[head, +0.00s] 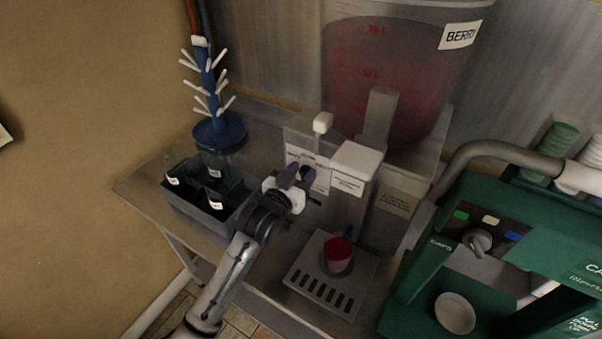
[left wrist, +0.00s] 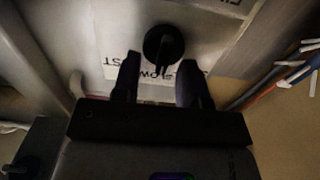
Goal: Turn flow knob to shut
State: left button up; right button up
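The flow knob (left wrist: 163,44) shows in the left wrist view as a round black knob with a raised bar, on a pale panel with printed lettering. My left gripper (left wrist: 160,62) is open, with one finger on each side of the knob's lower part. I cannot tell whether the fingers touch it. In the head view my left gripper (head: 293,178) is at the front of the pale filler housing (head: 350,172), and it hides the knob there. My right gripper is not in view.
A red cup (head: 338,253) stands on the slotted drip tray (head: 318,300) below the housing. A dark crate (head: 193,211) with bottles and a blue bottle tree (head: 219,132) stand left. A large red-filled bucket (head: 385,75) is behind. A green capping machine (head: 545,225) stands right.

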pick_arm(q)
jog(key=c, duration=0.5)
jog(key=shift+o, duration=0.2)
jog(key=shift+a+r+n+p, duration=0.1)
jog(key=shift+a+n+p, duration=0.05)
jog(key=shift+n+p, duration=0.85)
jog(key=n, duration=0.1)
jog(key=n+p, duration=0.1)
jog(key=shift+w+a+n, duration=0.15)
jog(key=shift+n, duration=0.15)
jog(key=n, duration=0.1)
jog(key=n+p, duration=0.1)
jog(key=shift+w+a+f+n, duration=0.1)
jog(key=shift+a+f+n, duration=0.1)
jog(key=shift+n, duration=0.2)
jog(key=shift+f+n+p, duration=0.15)
jog(key=shift+n+p, duration=0.2)
jog(key=shift+n, duration=0.45)
